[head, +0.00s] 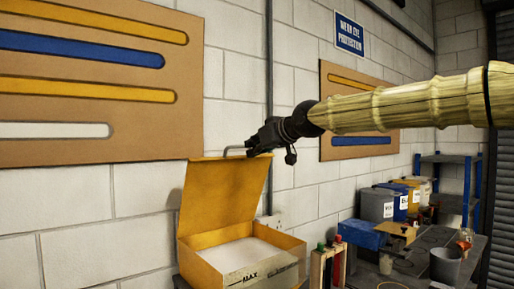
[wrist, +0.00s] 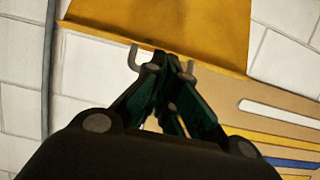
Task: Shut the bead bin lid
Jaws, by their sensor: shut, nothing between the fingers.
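The bead bin (head: 237,275) is a yellow box with white contents (head: 240,254), low in the middle of the head view. Its yellow lid (head: 224,196) stands open, nearly upright at the back of the box. A grey bar handle (head: 234,149) is at the lid's top edge. My gripper (head: 251,151) is shut and empty at that edge, by the handle. In the wrist view the fingertips (wrist: 165,62) overlap the lid's edge (wrist: 170,22) and sit between the ends of the handle (wrist: 133,60). I cannot tell whether they touch it.
Boards with coloured stripes (head: 90,80) hang on the white block wall behind. To the right of the bin is a wooden holder (head: 328,262). A bench (head: 400,270) carries a blue item (head: 365,235), labelled bins (head: 377,205) and a grey bucket (head: 445,265).

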